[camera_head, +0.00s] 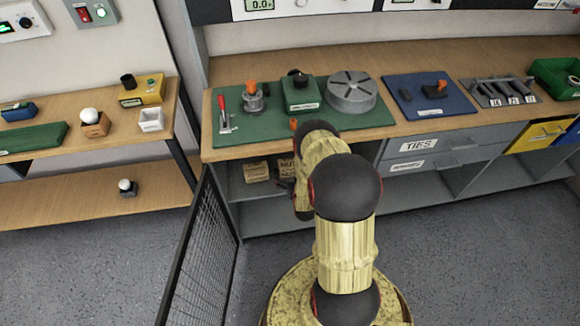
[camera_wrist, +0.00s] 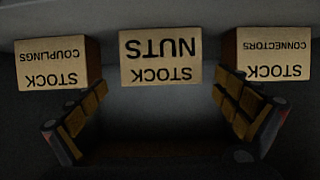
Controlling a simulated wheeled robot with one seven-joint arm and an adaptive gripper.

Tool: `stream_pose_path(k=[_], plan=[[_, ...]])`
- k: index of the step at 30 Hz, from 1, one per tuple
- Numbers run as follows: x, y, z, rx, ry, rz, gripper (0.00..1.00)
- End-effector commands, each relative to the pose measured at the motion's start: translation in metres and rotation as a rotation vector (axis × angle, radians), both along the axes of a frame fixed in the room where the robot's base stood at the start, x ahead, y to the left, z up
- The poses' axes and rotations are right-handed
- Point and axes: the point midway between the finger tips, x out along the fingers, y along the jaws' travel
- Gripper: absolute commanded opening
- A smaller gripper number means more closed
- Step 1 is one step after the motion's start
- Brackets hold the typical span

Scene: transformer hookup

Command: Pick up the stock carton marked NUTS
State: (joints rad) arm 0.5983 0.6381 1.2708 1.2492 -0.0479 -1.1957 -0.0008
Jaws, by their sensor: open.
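The NUTS carton (camera_wrist: 160,57) is a tan box in the middle of the wrist view, its label upside down there. In the head view my arm hides most of the gripper.
In the wrist view the COUPLINGS carton (camera_wrist: 57,63) stands left of NUTS and the CONNECTORS carton (camera_wrist: 272,53) right, with narrow gaps. The bench top (camera_head: 330,150) is above the cubby. A mesh fence panel (camera_head: 200,235) stands left of my arm.

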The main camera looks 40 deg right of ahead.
Motion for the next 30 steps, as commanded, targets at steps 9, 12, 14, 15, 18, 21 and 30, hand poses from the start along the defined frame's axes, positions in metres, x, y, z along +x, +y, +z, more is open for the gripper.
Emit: stream_pose_path(k=[9, 12, 14, 15, 18, 21, 30], plan=[[0.021, -0.011, -0.02, 0.0, 0.0, 0.001, 1.0], [0.032, -0.017, -0.027, -0.001, -0.002, 0.001, 1.0], [0.038, -0.021, -0.03, 0.0, 0.0, 0.001, 1.0], [0.041, -0.023, -0.031, 0.0, 0.0, 0.001, 1.0], [0.045, -0.025, -0.031, 0.001, 0.001, 0.0, 1.0], [0.044, -0.025, -0.03, 0.001, 0.001, 0.0, 1.0], [0.044, -0.025, -0.03, 0.001, 0.001, 0.0, 0.86]])
